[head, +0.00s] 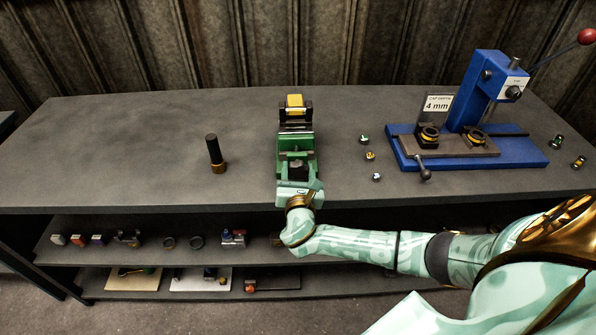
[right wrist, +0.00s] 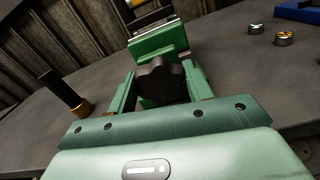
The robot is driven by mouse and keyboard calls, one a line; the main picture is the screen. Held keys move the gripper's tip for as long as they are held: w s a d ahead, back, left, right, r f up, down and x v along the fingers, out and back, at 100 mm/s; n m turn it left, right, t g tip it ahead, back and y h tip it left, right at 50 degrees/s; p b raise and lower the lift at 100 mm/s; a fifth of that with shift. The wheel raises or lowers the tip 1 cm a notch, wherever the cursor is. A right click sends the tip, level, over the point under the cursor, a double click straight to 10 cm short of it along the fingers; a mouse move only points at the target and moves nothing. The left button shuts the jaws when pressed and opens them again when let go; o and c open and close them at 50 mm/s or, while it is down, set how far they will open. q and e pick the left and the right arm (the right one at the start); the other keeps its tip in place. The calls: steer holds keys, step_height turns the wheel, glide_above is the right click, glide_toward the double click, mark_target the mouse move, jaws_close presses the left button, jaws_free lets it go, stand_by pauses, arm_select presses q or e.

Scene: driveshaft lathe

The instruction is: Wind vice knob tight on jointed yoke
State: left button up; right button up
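The green vice (head: 296,145) stands at the middle of the bench, its near end toward me. The dark lobed vice knob (right wrist: 161,82) shows in the right wrist view, in front of the vice's green end block. My right gripper (right wrist: 160,75) reaches it from the near side, one finger on each side, and looks shut on it. My left gripper is not in view.
A black cylinder with a brass foot (head: 215,154) stands left of the vice. Several small round parts (head: 370,156) lie to its right. A blue press (head: 485,100) stands farther right. A lower shelf (head: 100,252) holds small parts. The bench's left side is clear.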

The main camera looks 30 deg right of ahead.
steer(key=shift+c, duration=1.4)
steer(key=m+b, duration=0.1)
steer(key=m, duration=0.2)
steer(key=shift+f+m, duration=0.15)
steer(key=shift+m, duration=0.25)
steer(key=m+b, duration=0.1)
steer(key=m, duration=0.2)
steer(key=shift+f+m, duration=0.1)
steer(key=shift+m, duration=0.2)
steer(key=m+b, duration=0.3)
steer(key=m, duration=0.1)
steer(key=shift+s+f+m, duration=0.1)
steer(key=shift+m, duration=0.2)
arm_select(q)
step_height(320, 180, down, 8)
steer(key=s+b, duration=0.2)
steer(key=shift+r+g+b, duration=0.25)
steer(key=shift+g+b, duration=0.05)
steer(key=shift+b, duration=0.05)
arm_select(e)
steer(key=shift+m, duration=2.3)
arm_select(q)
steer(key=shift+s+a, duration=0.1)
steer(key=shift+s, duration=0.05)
